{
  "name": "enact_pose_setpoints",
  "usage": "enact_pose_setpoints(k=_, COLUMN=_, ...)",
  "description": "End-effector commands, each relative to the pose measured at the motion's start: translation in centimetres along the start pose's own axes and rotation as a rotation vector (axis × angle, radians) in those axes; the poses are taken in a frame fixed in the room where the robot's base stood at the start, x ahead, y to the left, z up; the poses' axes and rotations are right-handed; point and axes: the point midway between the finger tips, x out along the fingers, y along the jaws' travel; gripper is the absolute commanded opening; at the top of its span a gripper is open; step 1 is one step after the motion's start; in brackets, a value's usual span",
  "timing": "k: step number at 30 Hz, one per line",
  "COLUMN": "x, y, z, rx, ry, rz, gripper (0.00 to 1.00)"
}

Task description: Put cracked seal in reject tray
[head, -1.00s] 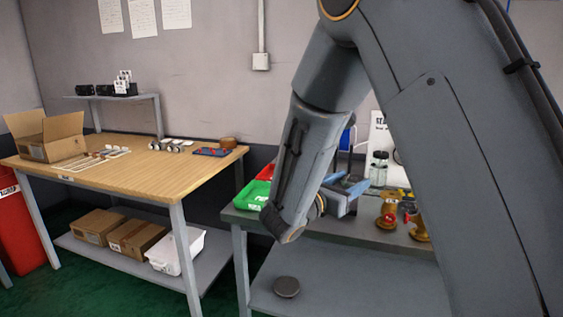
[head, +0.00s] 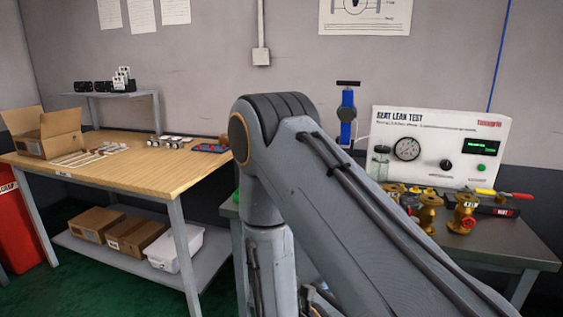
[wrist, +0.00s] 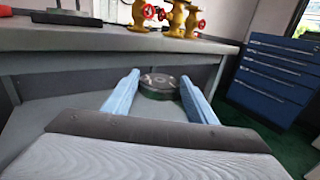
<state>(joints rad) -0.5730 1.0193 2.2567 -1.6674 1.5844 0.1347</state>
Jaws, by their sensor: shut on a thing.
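My gripper (wrist: 160,85) shows in the wrist view as two pale blue fingers, shut on a dark round disc (wrist: 160,83). The disc sits between the fingertips, low down in front of the bench's lower shelf. I take it for the seal, but no crack can be made out. I cannot tell whether it still touches the shelf. In the head view my arm hides the gripper and the disc. The reject tray is not clearly in view; only a green sliver (head: 235,197) of a tray shows beside my arm.
Brass valves (head: 428,212) and a leak test panel (head: 440,145) stand on the grey bench (head: 500,247). A blue drawer cabinet (wrist: 275,80) stands right of the shelf.

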Motion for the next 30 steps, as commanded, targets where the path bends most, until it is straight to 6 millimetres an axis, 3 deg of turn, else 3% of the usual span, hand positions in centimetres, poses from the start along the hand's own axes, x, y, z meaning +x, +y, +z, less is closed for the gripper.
enact_pose_setpoints(k=7, x=0.7, y=0.9, z=-4.0, rx=0.000, ry=-0.001, rz=0.000, gripper=0.16)
enact_pose_setpoints(k=21, x=1.4, y=1.8, z=-7.9, rx=0.000, ry=-0.001, rz=0.000, gripper=0.16)
enact_pose_setpoints(k=30, x=1.3, y=1.7, z=-6.0, rx=-0.001, ry=-0.001, rz=-0.001, gripper=0.16)
